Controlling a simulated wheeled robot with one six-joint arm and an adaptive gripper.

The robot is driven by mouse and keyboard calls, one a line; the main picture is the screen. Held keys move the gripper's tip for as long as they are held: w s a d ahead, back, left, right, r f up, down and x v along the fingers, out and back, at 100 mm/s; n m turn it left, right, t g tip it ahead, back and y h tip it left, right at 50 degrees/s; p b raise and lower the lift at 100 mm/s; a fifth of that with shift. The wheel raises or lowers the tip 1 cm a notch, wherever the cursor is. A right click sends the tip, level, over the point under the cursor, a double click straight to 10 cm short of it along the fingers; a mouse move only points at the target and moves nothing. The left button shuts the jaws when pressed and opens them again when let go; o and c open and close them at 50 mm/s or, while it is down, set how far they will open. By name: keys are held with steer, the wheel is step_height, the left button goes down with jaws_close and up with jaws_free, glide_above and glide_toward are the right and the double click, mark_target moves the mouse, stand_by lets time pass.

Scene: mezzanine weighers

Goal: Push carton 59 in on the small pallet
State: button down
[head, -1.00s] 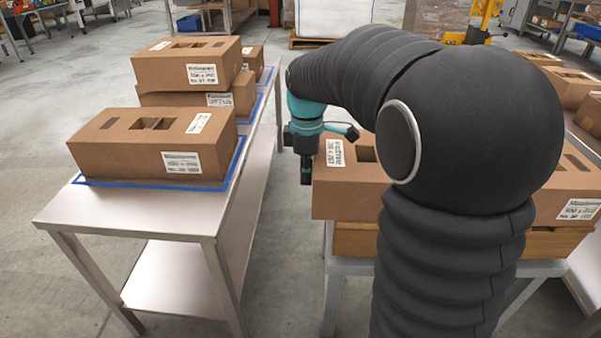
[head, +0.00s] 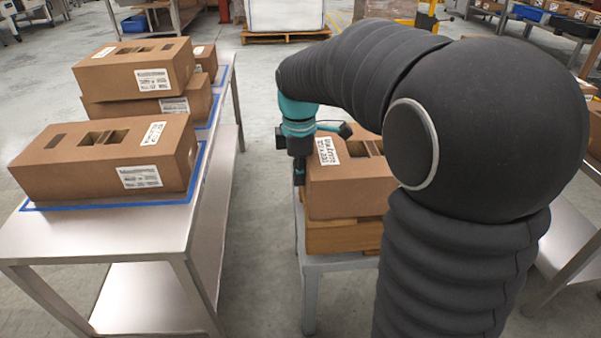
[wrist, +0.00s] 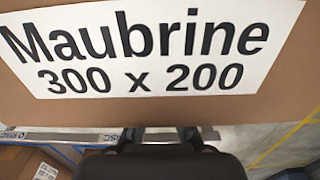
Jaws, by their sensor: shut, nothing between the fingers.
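A brown carton (head: 345,187) with cut-outs on top and a white label sits on the small wooden pallet (head: 342,237), partly hidden behind my arm. I cannot read a number 59 on it. My gripper (head: 299,178) is shut and points down at the carton's left side, very close to it; I cannot tell whether they touch. In the wrist view a brown carton face (wrist: 200,112) with a large "Maubrine 300 x 200" label fills the upper part. The dark shut fingers (wrist: 160,136) show just below it.
The pallet stands on a grey stand (head: 311,290). A steel bench (head: 80,235) on the left holds several cartons, the nearest (head: 105,160) inside a blue taped outline. An aisle of bare floor lies between bench and stand. Another table (head: 560,245) is at the right.

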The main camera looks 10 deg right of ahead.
steer(key=a+r+p, duration=0.2)
steer(key=a+r, duration=0.2)
steer(key=r, duration=0.6)
steer(key=m+t, duration=0.6)
steer(key=m, duration=1)
glide_toward(311, 170)
steer(key=s+f, duration=1)
steer(key=shift+s+d, duration=0.1)
steer(key=shift+d, duration=0.2)
steer(key=shift+a, duration=0.15)
